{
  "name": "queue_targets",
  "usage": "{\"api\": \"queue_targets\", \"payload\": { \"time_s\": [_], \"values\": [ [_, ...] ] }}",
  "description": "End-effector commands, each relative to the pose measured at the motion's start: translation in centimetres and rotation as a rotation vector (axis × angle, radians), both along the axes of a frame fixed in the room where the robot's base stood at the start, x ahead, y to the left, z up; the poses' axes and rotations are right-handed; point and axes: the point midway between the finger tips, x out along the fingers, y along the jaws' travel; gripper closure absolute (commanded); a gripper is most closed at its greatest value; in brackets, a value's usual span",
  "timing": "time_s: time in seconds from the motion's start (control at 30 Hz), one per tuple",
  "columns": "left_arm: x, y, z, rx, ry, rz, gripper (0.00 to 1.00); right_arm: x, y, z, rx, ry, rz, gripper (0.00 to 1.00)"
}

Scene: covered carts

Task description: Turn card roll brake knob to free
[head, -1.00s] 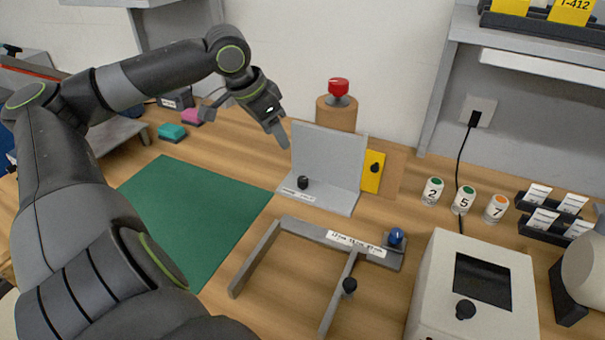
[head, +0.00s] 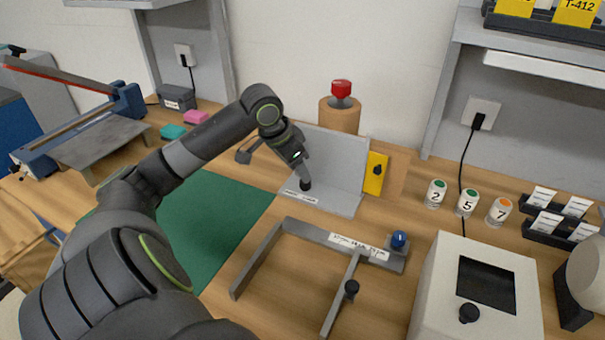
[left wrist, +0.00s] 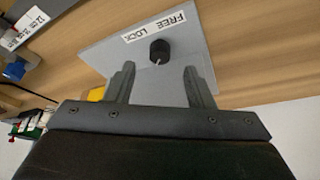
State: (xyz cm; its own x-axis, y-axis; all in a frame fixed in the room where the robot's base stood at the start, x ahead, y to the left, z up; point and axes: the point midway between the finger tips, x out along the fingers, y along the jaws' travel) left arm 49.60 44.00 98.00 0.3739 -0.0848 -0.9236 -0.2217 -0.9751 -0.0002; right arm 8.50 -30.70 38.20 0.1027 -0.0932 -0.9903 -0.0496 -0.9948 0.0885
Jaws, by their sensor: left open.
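A small black knob (head: 306,186) stands on the base of a grey L-shaped bracket (head: 337,204). In the left wrist view the knob (left wrist: 159,50) shows a pale line on its side, beside a white label (left wrist: 160,23) with the words FREE and LOCK. I cannot tell which word the line points to. My left gripper (head: 303,176) is at the knob from above. In the left wrist view its two fingers (left wrist: 159,68) are apart, with the knob between and just beyond their tips, not clasped. My right gripper is not in view.
The bracket's upright plate stands behind the knob. A yellow plate (head: 376,173) with a black knob is at its right, and a brown cylinder (head: 340,116) with a red top behind. A grey frame (head: 345,243) with a blue knob lies in front. The green mat (head: 228,220) is clear.

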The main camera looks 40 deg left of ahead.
Motion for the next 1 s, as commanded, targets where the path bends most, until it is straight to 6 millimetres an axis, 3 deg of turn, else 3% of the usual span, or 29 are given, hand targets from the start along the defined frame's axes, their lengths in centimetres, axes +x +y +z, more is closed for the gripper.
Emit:
{"api": "queue_targets", "payload": {
  "time_s": [0.3, 0.73, 1.0],
  "values": [
    [1.5, -0.4, -3.7, -0.002, 0.001, 0.000, 0.52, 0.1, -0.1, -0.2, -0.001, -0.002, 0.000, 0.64],
    [1.8, -0.4, -4.4, 0.000, 0.001, 0.000, 0.52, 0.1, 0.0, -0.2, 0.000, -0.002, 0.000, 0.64],
    [1.7, -0.4, -4.4, 0.000, 0.001, 0.000, 0.87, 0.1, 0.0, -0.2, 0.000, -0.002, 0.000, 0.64]
  ]
}}
